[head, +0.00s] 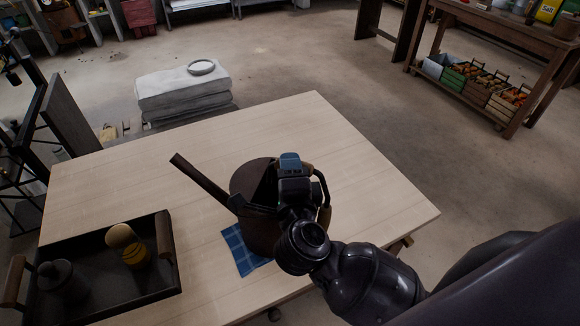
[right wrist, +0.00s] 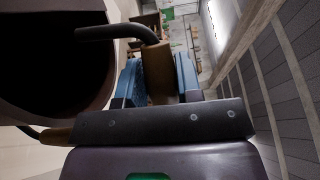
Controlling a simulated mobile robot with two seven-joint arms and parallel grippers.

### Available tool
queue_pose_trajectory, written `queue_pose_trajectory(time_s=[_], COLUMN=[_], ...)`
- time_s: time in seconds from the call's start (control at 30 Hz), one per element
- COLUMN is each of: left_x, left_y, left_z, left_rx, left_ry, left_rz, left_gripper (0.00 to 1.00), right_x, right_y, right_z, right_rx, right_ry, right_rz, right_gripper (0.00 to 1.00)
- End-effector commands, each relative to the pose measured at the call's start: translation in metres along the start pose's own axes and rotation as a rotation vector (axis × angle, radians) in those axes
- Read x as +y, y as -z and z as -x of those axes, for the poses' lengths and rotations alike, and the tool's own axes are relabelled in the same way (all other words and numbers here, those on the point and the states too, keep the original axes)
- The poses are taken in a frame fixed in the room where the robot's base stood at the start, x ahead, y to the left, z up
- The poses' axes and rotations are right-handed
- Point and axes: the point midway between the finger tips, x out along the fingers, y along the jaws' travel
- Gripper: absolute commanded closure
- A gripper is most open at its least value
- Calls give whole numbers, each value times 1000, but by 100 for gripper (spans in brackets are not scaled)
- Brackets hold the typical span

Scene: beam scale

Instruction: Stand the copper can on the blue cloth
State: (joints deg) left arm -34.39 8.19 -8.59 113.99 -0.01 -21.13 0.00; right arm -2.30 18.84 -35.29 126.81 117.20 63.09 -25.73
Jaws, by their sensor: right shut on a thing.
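The copper can (head: 252,183), a dark brown watering can with a long spout pointing to the upper left, is upright over the table. My right gripper (head: 290,165) is shut on the brown grip of its handle (right wrist: 159,72), between the blue fingertips in the right wrist view. The can's dark open mouth (right wrist: 50,50) fills the left of that view. The blue cloth (head: 240,254) lies on the table, showing at the can's lower left; the can and my arm hide the rest. I cannot tell whether the can's base touches the cloth. My left gripper is not seen.
A dark tray (head: 165,285) with wooden handles stands at the table's left, holding a yellow-handled brush (head: 133,248) and a dark lidded pot (head: 62,281). The pale wooden table (head: 320,130) is clear behind and right of the can.

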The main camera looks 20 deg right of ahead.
Motion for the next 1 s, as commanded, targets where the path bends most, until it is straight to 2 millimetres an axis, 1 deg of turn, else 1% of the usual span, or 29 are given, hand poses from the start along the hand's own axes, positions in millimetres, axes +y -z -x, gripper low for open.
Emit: queue_pose_trajectory(time_s=[0.47, 0.5, 0.67, 1.0], left_x=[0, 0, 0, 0], left_y=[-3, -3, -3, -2], left_z=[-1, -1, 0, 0], left_rx=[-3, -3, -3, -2], left_ry=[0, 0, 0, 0], left_rz=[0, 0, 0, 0], left_gripper=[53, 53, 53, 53], right_x=[5, 5, 5, 8], right_y=[0, 0, 0, 0], right_z=[0, 0, 0, 3], right_rx=[-1, -1, 0, 0], right_ry=[4, 4, 2, -4], right_rz=[-4, -4, -2, 1], right_gripper=[100, 63, 39, 38])
